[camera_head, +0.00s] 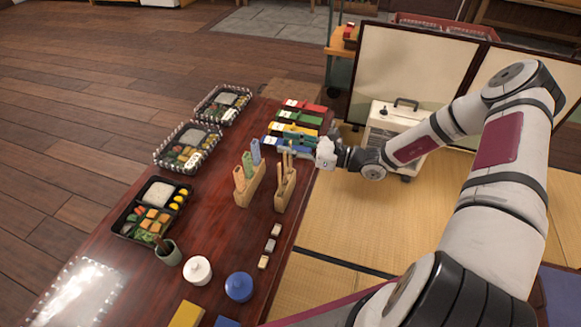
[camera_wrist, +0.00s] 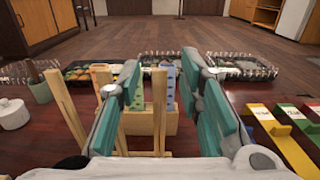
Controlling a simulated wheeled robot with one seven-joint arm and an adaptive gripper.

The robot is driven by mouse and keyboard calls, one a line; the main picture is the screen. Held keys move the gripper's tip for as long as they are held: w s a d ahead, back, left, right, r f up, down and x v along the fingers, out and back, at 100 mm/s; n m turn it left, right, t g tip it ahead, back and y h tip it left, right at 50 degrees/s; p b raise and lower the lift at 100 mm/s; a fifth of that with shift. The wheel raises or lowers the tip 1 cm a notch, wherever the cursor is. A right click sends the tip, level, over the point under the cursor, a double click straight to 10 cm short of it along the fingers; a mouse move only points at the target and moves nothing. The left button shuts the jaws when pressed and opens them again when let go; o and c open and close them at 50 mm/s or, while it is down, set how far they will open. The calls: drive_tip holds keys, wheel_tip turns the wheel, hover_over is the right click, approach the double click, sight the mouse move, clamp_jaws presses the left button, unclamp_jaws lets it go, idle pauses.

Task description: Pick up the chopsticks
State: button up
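Light wooden chopsticks (camera_head: 287,162) stand upright in a wooden holder (camera_head: 283,192) near the table's right edge. My gripper (camera_head: 287,143) is at their upper ends, reaching in from the right. In the wrist view its teal fingers (camera_wrist: 168,108) are apart. One upright wooden stick (camera_wrist: 160,108) shows between them, apart from both fingers. Other sticks (camera_wrist: 66,108) show left of the left finger, partly hidden by it.
A second holder (camera_head: 244,192) with coloured-top items stands left of the chopsticks. Coloured boxes (camera_head: 300,118) lie behind my gripper. Bento trays (camera_head: 187,147) line the table's left side. A white pot (camera_head: 197,270) and blue pot (camera_head: 238,287) stand nearer.

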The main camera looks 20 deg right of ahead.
clamp_jaws()
wheel_tip(320, 180, up, 10)
drive_tip(key=p, duration=0.5)
drive_tip(key=shift+r, duration=0.15)
wheel_tip(320, 180, up, 8)
drive_tip(key=p, duration=0.7)
drive_tip(key=shift+r, duration=0.15)
idle(0.4)
